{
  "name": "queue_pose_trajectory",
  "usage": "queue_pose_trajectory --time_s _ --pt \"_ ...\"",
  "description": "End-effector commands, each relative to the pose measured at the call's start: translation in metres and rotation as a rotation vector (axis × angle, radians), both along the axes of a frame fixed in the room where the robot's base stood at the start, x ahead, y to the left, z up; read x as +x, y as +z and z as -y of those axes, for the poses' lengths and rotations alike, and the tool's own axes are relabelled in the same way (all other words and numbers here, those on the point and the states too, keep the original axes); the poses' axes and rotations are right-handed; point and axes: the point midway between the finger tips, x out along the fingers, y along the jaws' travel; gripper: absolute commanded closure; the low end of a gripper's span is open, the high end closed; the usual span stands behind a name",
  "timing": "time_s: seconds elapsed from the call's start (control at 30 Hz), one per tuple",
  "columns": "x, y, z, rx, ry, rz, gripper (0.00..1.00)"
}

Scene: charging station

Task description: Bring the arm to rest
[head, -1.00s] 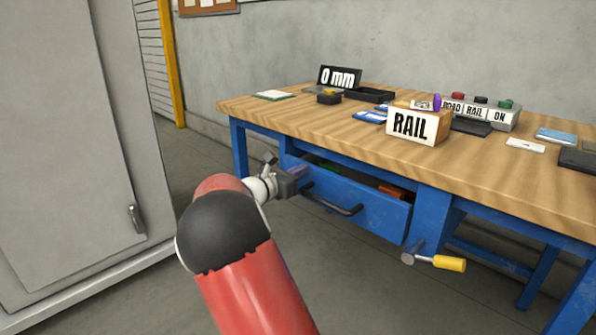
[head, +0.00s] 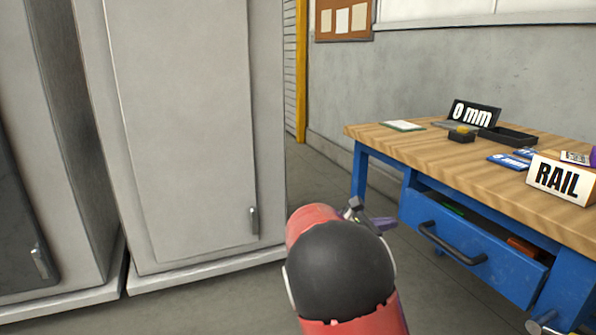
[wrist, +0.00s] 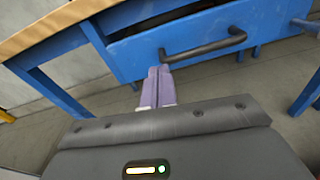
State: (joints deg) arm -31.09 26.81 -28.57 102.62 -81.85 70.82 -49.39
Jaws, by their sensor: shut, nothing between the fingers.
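My arm, red with a black joint cap, reaches forward at the lower middle of the head view. My gripper (head: 382,223) shows small beyond it, partly hidden by the arm, in front of the bench's left side. In the wrist view my gripper (wrist: 158,82) has its two purple fingers together with nothing between them. The fingers point toward the blue drawer (wrist: 180,38), just below its dark handle (wrist: 204,48) in the picture. I cannot tell how large the gap to the drawer is. The drawer (head: 470,238) stands partly open in the head view.
A wooden-topped bench (head: 400,147) on blue legs stands at right, carrying a RAIL block (head: 560,180), a 0 mm sign (head: 472,114) and a dark tray (head: 508,136). Grey cabinets (head: 185,130) with handles fill the left. Open floor (head: 325,175) lies between cabinets and bench.

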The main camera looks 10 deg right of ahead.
Motion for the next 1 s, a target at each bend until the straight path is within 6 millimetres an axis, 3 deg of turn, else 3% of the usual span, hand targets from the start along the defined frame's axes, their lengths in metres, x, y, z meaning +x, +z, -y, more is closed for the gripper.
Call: queue_pose_trajectory --time_s 0.1,0.27,0.47,0.6,0.8,1.0 --pt "-0.045 -0.003 0.022 0.242 -0.101 0.126 1.00" --pt "-0.119 -0.015 0.023 0.640 -0.284 0.367 1.00" --pt "-0.202 -0.021 -0.012 1.077 -0.534 0.677 1.00" --pt "-0.252 -0.019 -0.048 1.340 -0.718 0.891 1.00" --pt "-0.301 -0.016 -0.095 1.613 -0.950 1.136 1.00" --pt "-0.320 -0.017 -0.118 1.728 -1.067 1.244 1.00"
